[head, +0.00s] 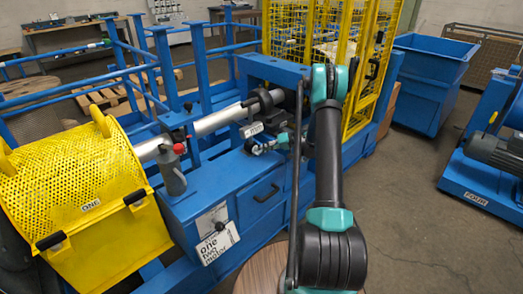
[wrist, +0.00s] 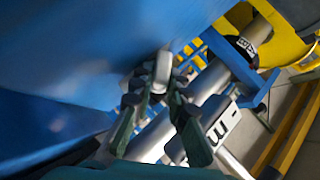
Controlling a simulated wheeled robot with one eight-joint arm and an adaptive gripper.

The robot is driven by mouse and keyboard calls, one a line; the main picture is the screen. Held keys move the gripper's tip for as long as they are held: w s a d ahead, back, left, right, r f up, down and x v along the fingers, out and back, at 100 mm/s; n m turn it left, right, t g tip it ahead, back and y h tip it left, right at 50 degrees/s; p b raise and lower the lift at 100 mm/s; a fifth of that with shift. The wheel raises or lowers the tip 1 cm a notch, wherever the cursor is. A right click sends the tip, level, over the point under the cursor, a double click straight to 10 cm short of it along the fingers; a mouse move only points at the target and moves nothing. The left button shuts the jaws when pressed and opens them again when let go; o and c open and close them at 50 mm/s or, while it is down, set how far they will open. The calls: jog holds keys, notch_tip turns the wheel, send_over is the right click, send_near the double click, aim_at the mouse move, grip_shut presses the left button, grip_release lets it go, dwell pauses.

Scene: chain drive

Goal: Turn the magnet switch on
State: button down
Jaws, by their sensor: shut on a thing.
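My gripper (wrist: 157,85) is shut on a small light grey piece, which appears to be the magnet switch (wrist: 163,66), between its fingertips beside a blue surface. In the head view my gripper (head: 256,147) is small and reaches the side of the blue machine frame, just below a white label. The switch cannot be made out there, and its exact position is hidden by the fingers and too small to tell.
A long silvery shaft (head: 215,121) runs past my gripper to a yellow perforated guard (head: 85,200). A yellow mesh cage (head: 355,75) rises behind my arm. Open floor lies at right.

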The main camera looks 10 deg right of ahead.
jog(key=c, duration=1.8)
grip_release()
jog(key=shift+o, duration=0.2)
jog(key=shift+d, duration=0.1)
jog(key=v, duration=1.2)
